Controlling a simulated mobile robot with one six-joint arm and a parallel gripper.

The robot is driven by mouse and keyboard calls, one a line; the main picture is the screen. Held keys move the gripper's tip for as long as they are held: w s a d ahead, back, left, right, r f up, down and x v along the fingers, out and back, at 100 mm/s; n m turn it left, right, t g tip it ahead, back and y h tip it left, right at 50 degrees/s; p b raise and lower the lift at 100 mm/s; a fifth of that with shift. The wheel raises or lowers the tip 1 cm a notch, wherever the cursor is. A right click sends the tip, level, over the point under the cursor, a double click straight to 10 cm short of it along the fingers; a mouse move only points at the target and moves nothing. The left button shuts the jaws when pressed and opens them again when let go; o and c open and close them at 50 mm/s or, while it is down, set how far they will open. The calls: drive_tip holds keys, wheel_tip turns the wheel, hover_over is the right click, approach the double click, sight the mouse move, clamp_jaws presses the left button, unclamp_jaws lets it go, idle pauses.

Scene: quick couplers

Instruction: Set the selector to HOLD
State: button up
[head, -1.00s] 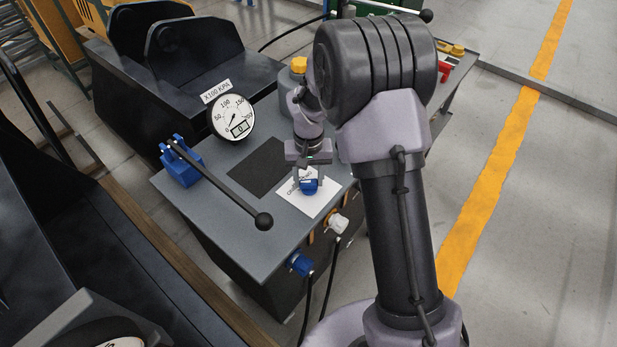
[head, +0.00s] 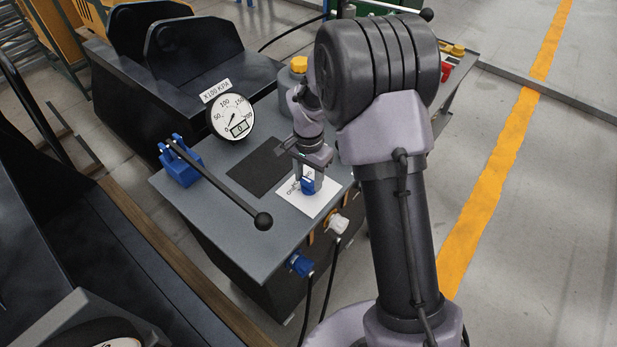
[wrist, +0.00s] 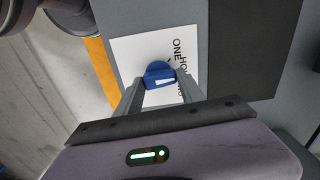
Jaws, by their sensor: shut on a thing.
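The selector is a blue knob (head: 307,186) on a white label card (head: 322,203) on the grey bench top. In the wrist view the knob (wrist: 158,69) has a white mark on the side facing my gripper body. My gripper (wrist: 160,80) has one finger on each side of the knob and is shut on it. On the card (wrist: 126,53) the word ONE and the start of a second word, HO, show beside the knob. A finger covers the rest, so I cannot tell which position the selector points to.
A black-knobbed lever (head: 263,221) on a blue valve reaches across the bench to the left. A pressure gauge (head: 232,116) stands behind it. Blue (head: 300,264) and white (head: 338,223) couplers with hoses are on the front face. A yellow-capped cylinder (head: 299,65) stands behind my wrist.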

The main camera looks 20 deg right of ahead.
sight(309, 181)
drive_tip(key=shift+m, duration=0.4)
drive_tip(key=o, duration=1.4)
drive_tip(key=shift+c, duration=0.2)
wheel_tip(309, 181, up, 18)
drive_tip(key=p, duration=0.6)
drive_tip(key=shift+f+p, duration=0.25)
drive_tip(key=shift+p, duration=0.1)
